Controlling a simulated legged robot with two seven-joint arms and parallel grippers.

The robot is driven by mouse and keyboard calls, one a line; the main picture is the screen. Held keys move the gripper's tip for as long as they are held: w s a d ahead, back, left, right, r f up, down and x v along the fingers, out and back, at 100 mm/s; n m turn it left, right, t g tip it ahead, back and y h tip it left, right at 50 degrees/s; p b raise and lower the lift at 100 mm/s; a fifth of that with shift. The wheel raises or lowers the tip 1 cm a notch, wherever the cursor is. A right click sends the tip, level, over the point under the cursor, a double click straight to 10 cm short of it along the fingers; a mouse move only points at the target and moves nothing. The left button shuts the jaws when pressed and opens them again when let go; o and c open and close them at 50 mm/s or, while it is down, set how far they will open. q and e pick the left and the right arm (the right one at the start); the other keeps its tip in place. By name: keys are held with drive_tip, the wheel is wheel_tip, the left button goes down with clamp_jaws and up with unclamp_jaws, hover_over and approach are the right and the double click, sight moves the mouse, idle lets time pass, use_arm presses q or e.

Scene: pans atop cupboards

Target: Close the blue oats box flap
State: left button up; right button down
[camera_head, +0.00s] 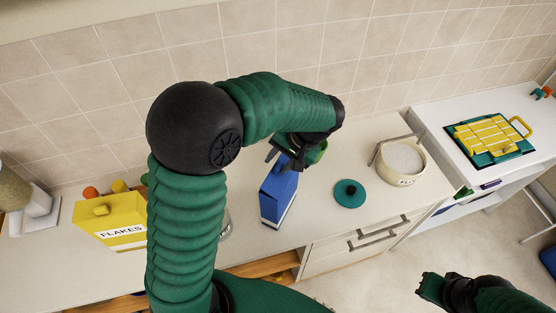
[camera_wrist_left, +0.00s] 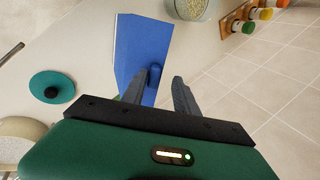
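The blue oats box (camera_head: 275,198) stands on the counter in the middle of the head view. Its top, with the flap, is partly hidden behind my left gripper (camera_head: 281,157), so I cannot tell the flap's angle. In the left wrist view the blue box (camera_wrist_left: 133,45) lies just beyond the fingertips, with a small blue tab (camera_wrist_left: 155,73) close to them. My left gripper (camera_wrist_left: 163,78) is open, with a gap between its fingers and nothing clearly held. Whether it touches the box is unclear. My right gripper (camera_head: 428,287) is at the lower right, away from the box.
A yellow flakes box (camera_head: 112,220) stands on the left of the counter, partly behind my arm. A teal lid (camera_head: 350,192) and a cream pot (camera_head: 400,165) are right of the blue box. A tiled wall (camera_head: 290,40) closes the back.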

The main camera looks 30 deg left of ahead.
use_arm(q)
drive_tip(key=shift+a+f, duration=0.2)
drive_tip(key=shift+f, duration=0.2)
drive_tip(key=shift+d+f, duration=0.1)
drive_tip(key=shift+d, duration=0.8)
drive_tip(key=shift+d+r, duration=0.2)
drive_tip(key=shift+r, duration=0.05)
drive_tip(key=shift+c, duration=0.6)
drive_tip(key=shift+d, duration=0.1)
drive_tip(key=shift+c, duration=2.4)
drive_tip(key=shift+a+f, duration=0.1)
drive_tip(key=shift+a, duration=0.3)
clamp_jaws()
drive_tip(key=shift+s+a, duration=0.1)
drive_tip(key=shift+a, duration=0.35)
drive_tip(key=shift+d, duration=0.65)
drive_tip(key=shift+a, duration=0.4)
use_arm(e)
drive_tip(key=shift+d, duration=0.55)
use_arm(q)
drive_tip(key=shift+f, duration=0.1)
drive_tip(key=shift+c, duration=0.5)
unclamp_jaws()
drive_tip(key=shift+d, duration=0.2)
use_arm(e)
drive_tip(key=shift+d, duration=0.15)
